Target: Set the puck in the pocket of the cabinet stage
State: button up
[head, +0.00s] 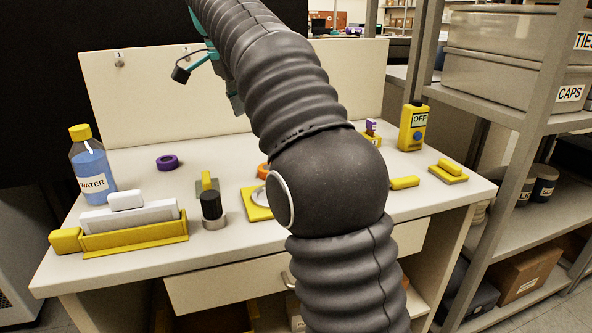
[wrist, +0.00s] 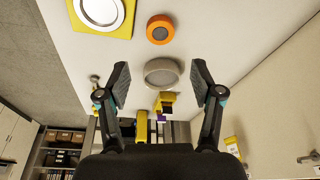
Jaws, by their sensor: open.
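My gripper (wrist: 160,82) is open in the wrist view, its two fingers wide apart. A round grey piece with a pale rim (wrist: 147,75) shows between the fingertips; no contact is visible. I cannot tell whether it is the puck or a stage pocket. An orange round piece with a grey centre (wrist: 151,35) lies beyond it; its edge shows beside my arm in the head view (head: 263,171). A yellow square plate (wrist: 124,27) bears a white disc (wrist: 100,9); the plate is partly hidden by my arm in the head view (head: 254,213).
A purple ring (head: 167,162), water bottle (head: 92,168), yellow tray (head: 135,238) and black-topped cylinder (head: 212,206) stand on the left. A yellow OFF box (head: 413,128), yellow bar (head: 405,183) and yellow block (head: 449,169) are on the right. A shelf rack (head: 530,100) stands beyond.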

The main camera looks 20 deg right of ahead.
jog(key=shift+n, duration=0.6)
jog(key=x, duration=0.4)
jog(key=b+x, duration=0.1)
jog(key=x, duration=0.4)
jog(key=b+x, duration=0.1)
jog(key=x, duration=0.4)
jog(key=shift+w+d+r, duration=0.1)
jog(key=shift+d, duration=0.25)
jog(key=c, duration=1)
jog(key=shift+r, duration=0.55)
jog(key=r, duration=0.2)
jog(key=d+r, duration=0.1)
jog(key=shift+s+r+p, duration=0.25)
jog(key=shift+r+p, duration=0.05)
jog(key=shift+r, duration=0.1)
jog(key=s+d+r, duration=0.1)
jog(key=d+r, duration=0.1)
jog(key=d, duration=0.1)
jog(key=s+d+r, duration=0.2)
jog(key=d, duration=0.1)
jog(key=s+d+r, duration=0.2)
jog(key=d, duration=0.1)
jog(key=shift+s+r, duration=0.1)
jog(key=shift+s, duration=0.1)
